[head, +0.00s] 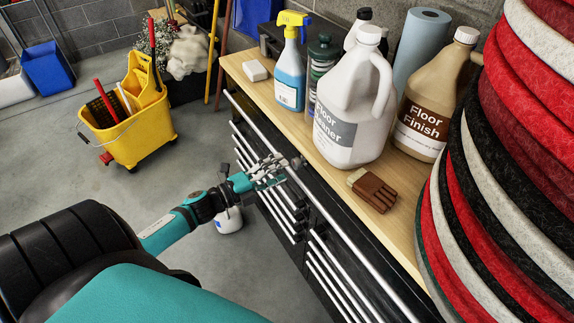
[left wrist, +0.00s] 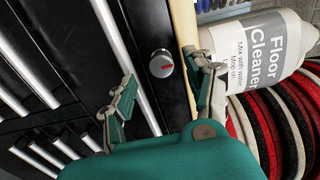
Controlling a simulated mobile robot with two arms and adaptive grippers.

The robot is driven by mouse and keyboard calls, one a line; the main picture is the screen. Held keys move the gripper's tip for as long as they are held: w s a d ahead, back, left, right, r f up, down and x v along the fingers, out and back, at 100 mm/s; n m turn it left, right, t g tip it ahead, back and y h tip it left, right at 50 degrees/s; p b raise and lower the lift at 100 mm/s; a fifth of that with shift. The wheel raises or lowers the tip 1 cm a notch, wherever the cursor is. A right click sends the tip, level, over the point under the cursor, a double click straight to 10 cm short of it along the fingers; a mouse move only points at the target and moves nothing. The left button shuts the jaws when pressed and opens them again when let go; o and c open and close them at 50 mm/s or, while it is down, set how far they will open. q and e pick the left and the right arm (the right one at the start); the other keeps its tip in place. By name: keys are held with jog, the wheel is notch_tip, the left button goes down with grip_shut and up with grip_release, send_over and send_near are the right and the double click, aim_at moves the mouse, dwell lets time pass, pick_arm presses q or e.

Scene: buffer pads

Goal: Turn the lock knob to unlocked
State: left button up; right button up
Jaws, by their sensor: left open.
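The lock knob (left wrist: 161,64) is a round silver knob with a red mark, on the black front of the tool cabinet (left wrist: 149,22). In the left wrist view it sits between and beyond the fingertips of my left gripper (left wrist: 165,75), which is open and empty. A gap shows between the knob and each finger. In the head view my left gripper (head: 272,173) is at the cabinet's front, just below the wooden top's edge; the knob is not clear there. My right gripper is not in view.
Long silver drawer handles (head: 350,255) run along the cabinet front beside the gripper. On the wooden top (head: 325,172) stand a floor cleaner jug (head: 350,110), a floor finish jug (head: 428,105) and a brown brush (head: 372,190). Stacked pads (head: 490,190) rise at right. A yellow mop bucket (head: 128,125) stands on the floor.

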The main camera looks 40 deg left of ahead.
pick_arm(q)
jog(key=shift+v, duration=2.2)
jog(key=shift+r, duration=0.1)
jog(key=s+a+f+n+g+y, duration=0.1)
jog(key=s+f+n+g+y, duration=0.2)
jog(key=f, duration=0.7)
jog(key=s+f+n+g+y, duration=0.1)
jog(key=s+f+n+y, duration=0.15)
jog(key=f+n, duration=0.45)
jog(key=s+a+f+n+g+y, duration=0.1)
jog(key=s+f+n+y, duration=0.2)
jog(key=f, duration=0.9)
jog(key=s+d+f+n+g, duration=0.2)
jog(key=s+d+f, duration=0.3)
jog(key=s, duration=0.4)
jog(key=s+d+f+n+g+h, duration=0.1)
jog(key=s+d+f+n+g, duration=0.1)
jog(key=s+d+f+g, duration=0.2)
jog(key=s+d+f+n+g, duration=0.3)
jog(key=s+f, duration=0.7)
jog(key=s, duration=0.4)
jog(key=d+g, duration=0.1)
jog(key=d, duration=0.1)
jog(key=shift+s+d+g+h, duration=0.3)
jog(key=shift+s+d+h, duration=0.05)
jog(key=shift+d, duration=0.05)
